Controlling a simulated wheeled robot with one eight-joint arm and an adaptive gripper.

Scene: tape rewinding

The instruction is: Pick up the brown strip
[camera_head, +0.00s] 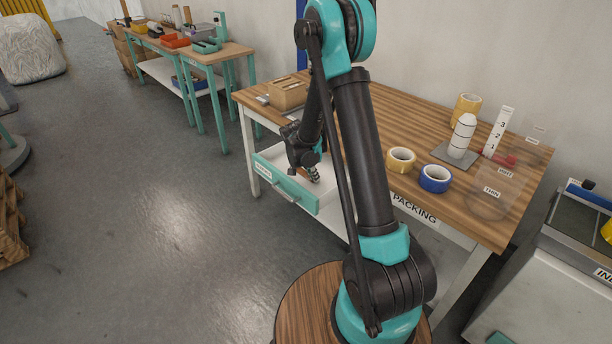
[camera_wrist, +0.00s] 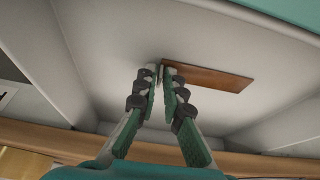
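The brown strip (camera_wrist: 210,76) shows in the wrist view inside a white-walled drawer (camera_wrist: 110,45). It is a flat, thin, wood-brown piece that reaches to the right from near my fingertips. My gripper (camera_wrist: 160,70) points into the drawer, its two fingertips close together at the strip's left end. The right fingertip overlaps that end. I cannot tell whether the strip is pinched between the fingers or only beside them. In the head view my gripper (camera_head: 314,178) is down at the open drawer with the teal front (camera_head: 286,188), and the strip is not clear there.
The floor (camera_head: 150,220) to the left is clear.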

